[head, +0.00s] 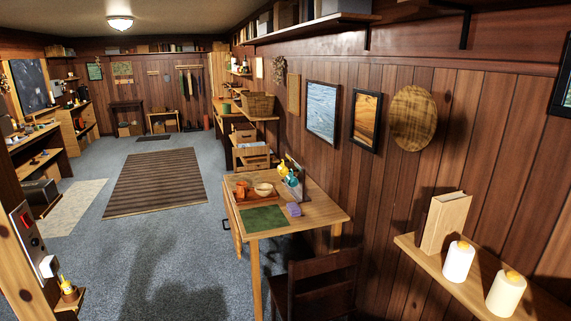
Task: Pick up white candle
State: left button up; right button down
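Two white cylinders that look like white candles stand upright on a wooden wall shelf (455,278) at the lower right. One white candle (458,263) is nearer the tan book-like block; the other white candle (505,295) stands to its right and closer to me. Both have yellow-orange tops, and a small gap separates them. Neither of my grippers shows in the head view, so I cannot see where they are relative to the candles.
A tan book-like block (446,224) stands on the shelf behind the candles. A dark wooden chair (318,288) stands below and left of the shelf, by a wooden table (325,212) with small objects. Grey carpet (150,255) lies open to the left, with a striped rug (155,183) farther back.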

aim_at(457, 265)
jog(key=z, duration=1.35)
